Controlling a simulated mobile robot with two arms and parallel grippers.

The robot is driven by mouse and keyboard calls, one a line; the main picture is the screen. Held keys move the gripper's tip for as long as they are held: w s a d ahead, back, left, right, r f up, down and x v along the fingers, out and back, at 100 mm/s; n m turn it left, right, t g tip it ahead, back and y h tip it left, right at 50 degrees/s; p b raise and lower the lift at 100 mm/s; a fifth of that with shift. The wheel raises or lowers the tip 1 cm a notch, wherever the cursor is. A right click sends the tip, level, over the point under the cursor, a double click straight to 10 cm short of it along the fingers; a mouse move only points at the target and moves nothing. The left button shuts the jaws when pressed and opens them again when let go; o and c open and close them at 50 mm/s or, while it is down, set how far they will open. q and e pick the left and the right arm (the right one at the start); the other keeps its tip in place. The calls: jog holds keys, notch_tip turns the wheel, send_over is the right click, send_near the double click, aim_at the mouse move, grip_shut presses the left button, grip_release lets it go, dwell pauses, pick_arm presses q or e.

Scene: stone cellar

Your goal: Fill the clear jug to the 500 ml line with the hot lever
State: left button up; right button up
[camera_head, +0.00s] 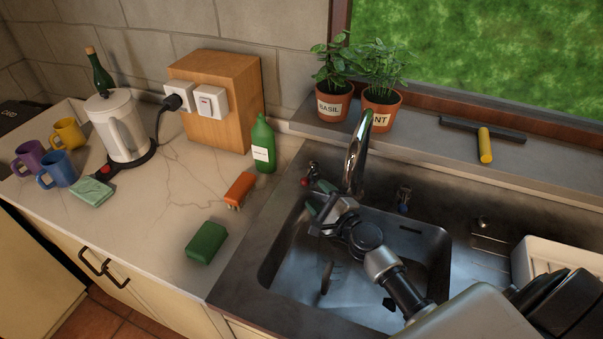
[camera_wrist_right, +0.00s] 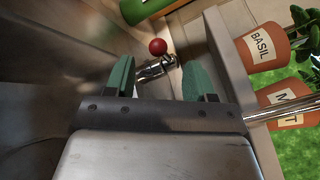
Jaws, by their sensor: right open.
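The hot lever (camera_head: 307,179), a small metal tap with a red knob, stands at the back left of the sink. My right gripper (camera_head: 319,197) is open just in front of it. In the right wrist view the red-knobbed lever (camera_wrist_right: 157,48) lies ahead, between the lines of the two green fingers (camera_wrist_right: 158,78), with no clear contact. The chrome spout (camera_head: 356,155) rises behind my right wrist. The clear jug is not plain to see. A dark curved shape with faint marks (camera_head: 327,277) shows in the sink below my arm; I cannot tell if it is the jug's handle. My left gripper is not in view.
A blue-marked tap (camera_head: 403,199) stands right of the spout. A green bottle (camera_head: 263,146), orange brush (camera_head: 239,188) and green sponge (camera_head: 206,243) are on the counter left of the sink (camera_head: 275,262). Potted herbs (camera_head: 381,110) and a squeegee (camera_head: 485,145) sit on the sill.

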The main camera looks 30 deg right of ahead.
aim_at(308, 184)
jog(key=w, duration=0.5)
jog(key=shift+w+a, duration=0.2)
jog(key=shift+a, duration=0.15)
jog(key=shift+w+a+f, duration=0.1)
jog(key=shift+w+a, duration=0.05)
jog(key=shift+w, duration=1.25)
jog(key=shift+c, duration=0.9)
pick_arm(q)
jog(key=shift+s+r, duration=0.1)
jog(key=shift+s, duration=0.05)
pick_arm(e)
grip_shut()
